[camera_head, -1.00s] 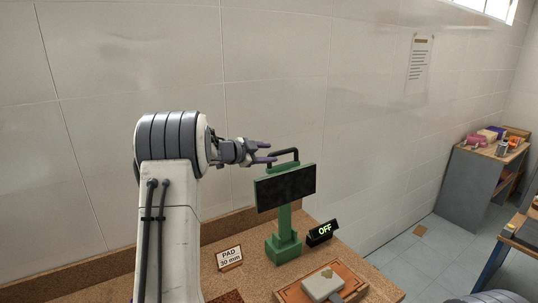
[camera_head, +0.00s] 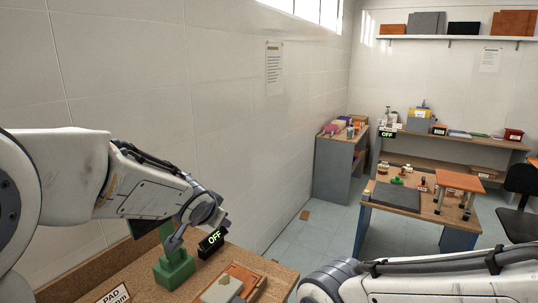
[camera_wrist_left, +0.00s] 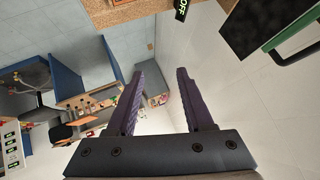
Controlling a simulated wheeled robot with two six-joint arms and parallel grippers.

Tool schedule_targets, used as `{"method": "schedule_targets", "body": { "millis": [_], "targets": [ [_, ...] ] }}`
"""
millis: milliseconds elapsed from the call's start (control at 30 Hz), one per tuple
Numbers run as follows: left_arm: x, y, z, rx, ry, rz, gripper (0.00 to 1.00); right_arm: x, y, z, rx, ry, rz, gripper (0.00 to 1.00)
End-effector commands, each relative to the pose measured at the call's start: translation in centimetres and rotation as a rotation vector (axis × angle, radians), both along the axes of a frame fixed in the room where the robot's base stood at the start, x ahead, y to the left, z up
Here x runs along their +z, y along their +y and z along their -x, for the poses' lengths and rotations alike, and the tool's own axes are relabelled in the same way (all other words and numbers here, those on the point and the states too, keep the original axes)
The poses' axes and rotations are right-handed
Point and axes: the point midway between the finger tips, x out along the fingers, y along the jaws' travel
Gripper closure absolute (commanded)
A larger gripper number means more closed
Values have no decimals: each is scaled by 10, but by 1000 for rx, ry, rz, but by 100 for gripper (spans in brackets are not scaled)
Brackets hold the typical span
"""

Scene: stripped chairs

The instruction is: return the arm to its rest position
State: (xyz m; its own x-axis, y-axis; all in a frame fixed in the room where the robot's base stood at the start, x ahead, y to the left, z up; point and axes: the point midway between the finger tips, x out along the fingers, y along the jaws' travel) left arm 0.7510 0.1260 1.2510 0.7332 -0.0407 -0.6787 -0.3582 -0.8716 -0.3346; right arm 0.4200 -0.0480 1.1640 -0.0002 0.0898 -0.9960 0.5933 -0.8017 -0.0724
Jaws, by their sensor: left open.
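My left arm (camera_head: 140,185) comes in from the left of the head view and reaches across in front of the green stand. Its gripper end (camera_head: 203,214) is near the stand's post and the OFF sign, with the fingers hard to make out there. In the left wrist view the left gripper (camera_wrist_left: 160,73) has its two purple fingers spread apart, with nothing between them. My right arm (camera_head: 430,283) lies across the lower right of the head view; its gripper is not visible.
The green stand (camera_head: 174,268) is partly hidden by my arm; its black screen (camera_wrist_left: 262,22) shows in the wrist view. The OFF sign (camera_head: 214,242), PAD card (camera_head: 113,295) and a grey block (camera_head: 221,290) are on the bench. Open floor (camera_head: 318,240) lies right of it, before other tables.

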Motion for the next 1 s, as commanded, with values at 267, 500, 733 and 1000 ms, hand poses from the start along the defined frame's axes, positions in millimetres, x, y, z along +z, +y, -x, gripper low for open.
{"method": "schedule_targets", "body": {
  "millis": [267, 500, 733, 1000],
  "targets": [
    [-63, -63, 151, -36, 371, 25, 48, -12, 0, 0, 0, 0, 0, 50],
    [-97, -80, 274, -102, 670, 9, 48, -18, 0, 0, 0, 0, 0, 50],
    [-107, -79, 329, -136, 808, -5, 48, -20, 0, 0, 0, 0, 0, 50],
    [-107, -79, 332, -138, 817, -6, 48, -20, 0, 0, 0, 0, 0, 50]
  ]
}}
